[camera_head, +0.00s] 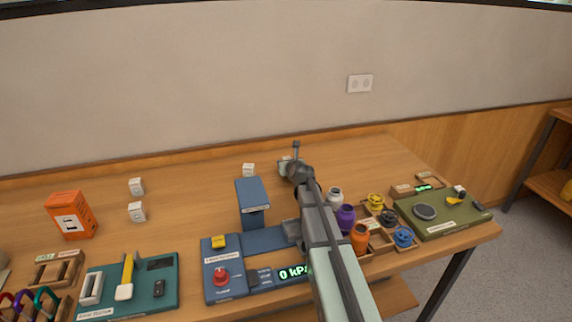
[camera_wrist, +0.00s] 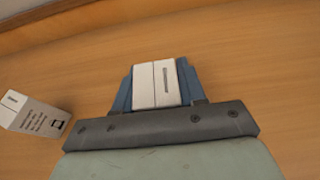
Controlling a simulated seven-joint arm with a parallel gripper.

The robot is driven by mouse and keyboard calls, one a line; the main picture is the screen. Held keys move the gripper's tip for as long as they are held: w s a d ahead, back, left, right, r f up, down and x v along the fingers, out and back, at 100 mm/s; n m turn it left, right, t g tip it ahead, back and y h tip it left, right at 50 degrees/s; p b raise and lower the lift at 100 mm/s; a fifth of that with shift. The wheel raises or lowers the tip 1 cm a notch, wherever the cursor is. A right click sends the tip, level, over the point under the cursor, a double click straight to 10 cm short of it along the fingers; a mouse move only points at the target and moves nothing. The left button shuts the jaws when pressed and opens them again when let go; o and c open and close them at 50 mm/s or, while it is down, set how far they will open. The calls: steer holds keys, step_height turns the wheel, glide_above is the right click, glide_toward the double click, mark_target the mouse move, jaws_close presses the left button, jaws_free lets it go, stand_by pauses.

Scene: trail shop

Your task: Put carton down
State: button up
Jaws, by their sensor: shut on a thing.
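My gripper (camera_wrist: 156,88) is shut on a small white carton (camera_wrist: 156,84), with a blue finger on each side of it in the wrist view. In the head view my gripper (camera_head: 287,165) is over the back part of the table, and my arm hides most of it and the held carton. Whether the carton touches the wood cannot be told. Another white carton (camera_wrist: 35,114) with dark print stands to the left, apart from my gripper. More white cartons stand on the table, at the back (camera_head: 249,170) and on the left (camera_head: 136,186) (camera_head: 137,212).
An orange box (camera_head: 71,215) stands at the left. A blue press-like device (camera_head: 252,200) stands in front of the back carton. Several jars and spools, with a green board (camera_head: 445,228), fill the right. Bare wood lies between the left cartons and the blue device.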

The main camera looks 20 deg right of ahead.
steer(key=shift+f, duration=0.15)
steer(key=o, duration=1.1)
steer(key=shift+r, duration=0.2)
steer(key=v, duration=1.2)
